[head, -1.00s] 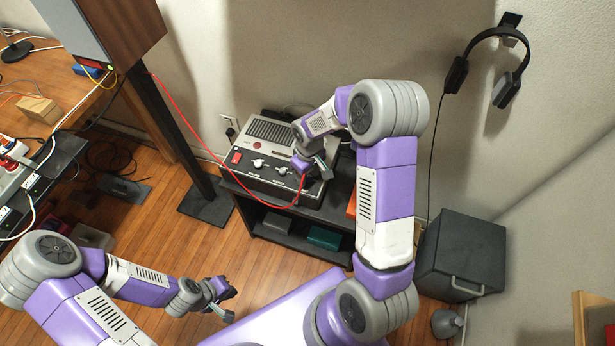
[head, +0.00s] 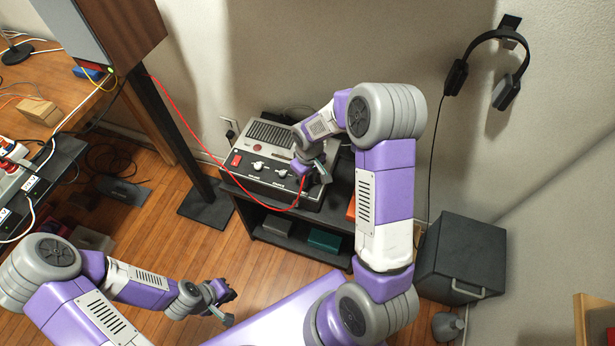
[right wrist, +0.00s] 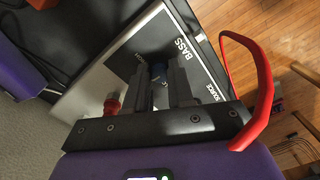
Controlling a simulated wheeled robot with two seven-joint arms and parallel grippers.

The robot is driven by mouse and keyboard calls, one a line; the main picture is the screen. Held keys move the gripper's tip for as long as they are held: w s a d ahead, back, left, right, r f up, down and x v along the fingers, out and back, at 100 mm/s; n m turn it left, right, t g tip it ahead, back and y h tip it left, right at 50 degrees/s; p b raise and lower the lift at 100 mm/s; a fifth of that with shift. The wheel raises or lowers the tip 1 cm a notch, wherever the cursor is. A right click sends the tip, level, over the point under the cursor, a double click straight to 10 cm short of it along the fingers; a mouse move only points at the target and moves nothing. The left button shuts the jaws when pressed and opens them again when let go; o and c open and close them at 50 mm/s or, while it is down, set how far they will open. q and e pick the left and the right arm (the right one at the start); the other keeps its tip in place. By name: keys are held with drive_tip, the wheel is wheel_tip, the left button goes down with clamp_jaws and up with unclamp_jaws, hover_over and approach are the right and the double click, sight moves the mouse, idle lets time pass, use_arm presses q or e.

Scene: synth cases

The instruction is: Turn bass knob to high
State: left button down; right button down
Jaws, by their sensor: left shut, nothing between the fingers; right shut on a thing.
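The amplifier (head: 262,180) is a grey box with a black front panel on top of a dark shelf. In the right wrist view, its panel (right wrist: 140,40) carries the labels BASS and SOURCE. My right gripper (head: 320,172) is at the right part of the panel. In the right wrist view, its fingers (right wrist: 160,80) are shut on the bass knob (right wrist: 157,69), a small dark bluish piece beside the BASS label. The knob is mostly hidden by the fingers, and its pointer cannot be read. My left gripper (head: 226,306) is shut and empty, low and away from the amplifier.
Two pale knobs (head: 258,165) and a red switch (head: 236,160) are left of my right gripper. A speaker on a stand (head: 170,130) is at left. Floor in front is open.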

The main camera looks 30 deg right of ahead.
drive_tip(key=m, duration=0.3)
drive_tip(key=m+p, duration=0.1)
drive_tip(key=m, duration=0.2)
drive_tip(key=m+p, duration=0.2)
drive_tip(key=m, duration=0.3)
drive_tip(key=shift+m, duration=0.3)
idle(0.3)
drive_tip(key=c, duration=1)
unclamp_jaws()
